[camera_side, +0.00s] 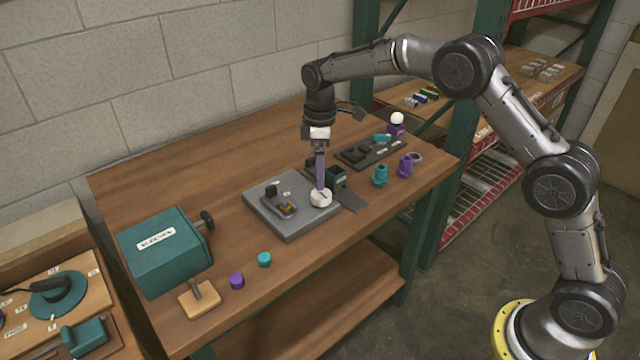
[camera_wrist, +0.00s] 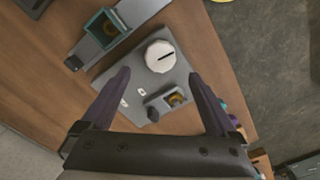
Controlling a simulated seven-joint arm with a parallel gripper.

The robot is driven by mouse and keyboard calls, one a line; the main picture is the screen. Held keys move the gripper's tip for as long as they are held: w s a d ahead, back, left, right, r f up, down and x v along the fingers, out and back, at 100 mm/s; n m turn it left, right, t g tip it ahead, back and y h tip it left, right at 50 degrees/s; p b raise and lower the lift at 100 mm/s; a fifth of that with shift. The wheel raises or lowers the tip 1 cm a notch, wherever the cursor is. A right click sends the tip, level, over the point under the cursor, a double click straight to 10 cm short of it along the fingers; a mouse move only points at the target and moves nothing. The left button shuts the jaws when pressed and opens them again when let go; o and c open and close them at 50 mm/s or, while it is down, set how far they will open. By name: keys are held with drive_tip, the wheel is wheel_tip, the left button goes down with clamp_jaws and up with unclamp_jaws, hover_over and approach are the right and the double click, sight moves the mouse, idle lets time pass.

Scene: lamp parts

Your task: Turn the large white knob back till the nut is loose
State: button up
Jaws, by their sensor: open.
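The large white knob (camera_side: 321,198) sits at the right corner of a grey base plate (camera_side: 283,228) on the wooden table. In the wrist view the knob (camera_wrist: 160,57) is a faceted white disc with a dark line on its top. My gripper (camera_side: 320,186) points down just above or at the knob in the side view; contact cannot be told. In the wrist view the fingers of my gripper (camera_wrist: 160,80) are spread wide, with nothing held between them. A small fixture with a brass-coloured part (camera_side: 285,206) stands on the plate. No nut can be made out clearly.
A dark tray (camera_side: 365,152), teal (camera_side: 380,175) and purple (camera_side: 405,167) parts lie to the right. A teal box (camera_side: 165,255) stands left.

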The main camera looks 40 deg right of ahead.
wheel_tip(320, 180, up, 7)
idle(0.3)
drive_tip(key=shift+r, duration=0.1)
wheel_tip(320, 180, up, 4)
drive_tip(key=t, duration=0.1)
hover_over(320, 193)
drive_tip(key=s+d+r+t, duration=0.1)
drive_tip(key=s+r, duration=0.3)
drive_tip(key=r, duration=0.3)
drive_tip(key=s+d+r+m+t, duration=0.2)
drive_tip(key=s+r, duration=0.5)
drive_tip(key=s, duration=0.6)
drive_tip(key=s+f+m+t, duration=0.1)
drive_tip(key=s+f+m, duration=0.15)
drive_tip(key=s, duration=1.05)
drive_tip(key=s+f+m, duration=0.5)
drive_tip(key=s+f, duration=0.3)
drive_tip(key=f, duration=0.1)
drive_tip(key=shift+d+f+t, duration=0.2)
drive_tip(key=shift+d+t, duration=0.1)
drive_tip(key=shift+d, duration=0.05)
